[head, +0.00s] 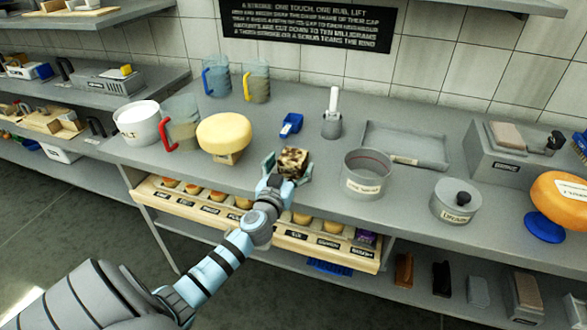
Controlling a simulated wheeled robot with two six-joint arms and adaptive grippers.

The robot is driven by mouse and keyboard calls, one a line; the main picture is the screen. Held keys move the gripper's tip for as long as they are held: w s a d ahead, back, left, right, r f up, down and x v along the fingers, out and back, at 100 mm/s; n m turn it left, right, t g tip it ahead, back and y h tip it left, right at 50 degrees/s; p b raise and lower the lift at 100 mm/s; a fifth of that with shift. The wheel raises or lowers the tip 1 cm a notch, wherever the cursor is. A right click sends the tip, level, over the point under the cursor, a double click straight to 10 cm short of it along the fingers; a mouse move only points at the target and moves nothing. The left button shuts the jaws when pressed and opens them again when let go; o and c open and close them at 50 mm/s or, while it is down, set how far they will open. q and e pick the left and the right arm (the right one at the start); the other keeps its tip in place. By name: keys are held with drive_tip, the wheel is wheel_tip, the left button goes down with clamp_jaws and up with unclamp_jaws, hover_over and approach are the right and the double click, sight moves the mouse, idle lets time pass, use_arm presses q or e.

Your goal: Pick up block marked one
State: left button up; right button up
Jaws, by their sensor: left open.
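My left gripper (287,168) reaches in from the lower left to the front edge of the grey counter. Its fingers are spread apart. A mottled brown and cream block (293,160) stands on the counter at the gripper, between or just beyond the fingers. I cannot tell whether the fingers touch it. No mark can be read on the block, so I cannot tell if it is the one marked one. My right gripper is not in view.
A yellow cheese wheel (224,132) on a labelled stand is left of the block. A blue scoop (291,124) is behind it, and a grey metal pot (366,177) is to its right. A drawer (330,247) of labelled small items lies below the counter edge.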

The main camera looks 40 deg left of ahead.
use_arm(q)
drive_tip(key=shift+w+a, duration=0.15)
drive_tip(key=shift+w, duration=0.15)
drive_tip(key=shift+s, duration=0.1)
drive_tip(key=c, duration=1.3)
drive_tip(key=shift+r, duration=0.15)
